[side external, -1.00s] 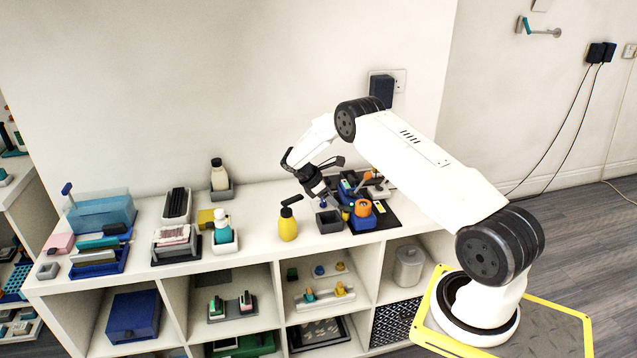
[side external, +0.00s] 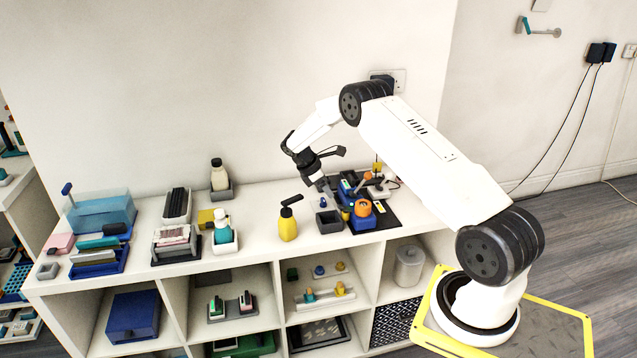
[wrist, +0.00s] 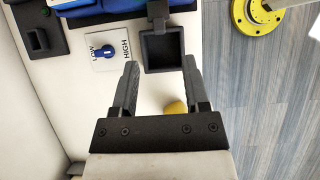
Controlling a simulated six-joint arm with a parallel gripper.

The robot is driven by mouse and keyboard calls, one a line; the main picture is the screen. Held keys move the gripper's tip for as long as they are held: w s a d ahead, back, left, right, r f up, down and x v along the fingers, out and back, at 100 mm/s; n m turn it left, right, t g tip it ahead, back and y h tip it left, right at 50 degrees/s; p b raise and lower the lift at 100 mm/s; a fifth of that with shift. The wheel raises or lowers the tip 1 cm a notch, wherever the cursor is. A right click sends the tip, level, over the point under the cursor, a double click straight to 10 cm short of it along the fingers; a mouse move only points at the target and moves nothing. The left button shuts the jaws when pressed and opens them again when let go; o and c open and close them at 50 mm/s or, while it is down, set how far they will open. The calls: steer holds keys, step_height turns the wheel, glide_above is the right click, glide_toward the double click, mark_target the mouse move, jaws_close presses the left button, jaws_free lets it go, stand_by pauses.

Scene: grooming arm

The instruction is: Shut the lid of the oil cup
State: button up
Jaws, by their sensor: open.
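The oil cup appears to be the small dark square box (side external: 329,222) near the shelf top's front edge; it also shows in the wrist view (wrist: 163,50), with its square mouth open. A dark piece (wrist: 157,10), which looks like its raised lid, stands at the cup's far side in the wrist view. My gripper (side external: 327,191) is above and behind the cup in the side view. In the wrist view my gripper (wrist: 160,64) is open and empty, one finger left and one right of the cup in the picture. I cannot tell the exact height gap.
A yellow bottle (side external: 288,225) stands left of the cup. A blue tray (side external: 362,217) with an orange roll stands close on its right. A LOW/HIGH plate with a blue knob (wrist: 103,51) is nearby. More bottles and trays fill the left of the shelf top (side external: 262,240).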

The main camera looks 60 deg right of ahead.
mark_target(338, 205)
steer(key=shift+s+d+r+t+y, duration=0.4)
steer(key=shift+s+r+t+y, duration=0.05)
steer(key=shift+t+y, duration=0.15)
steer(key=shift+x, duration=3.9)
jaws_close()
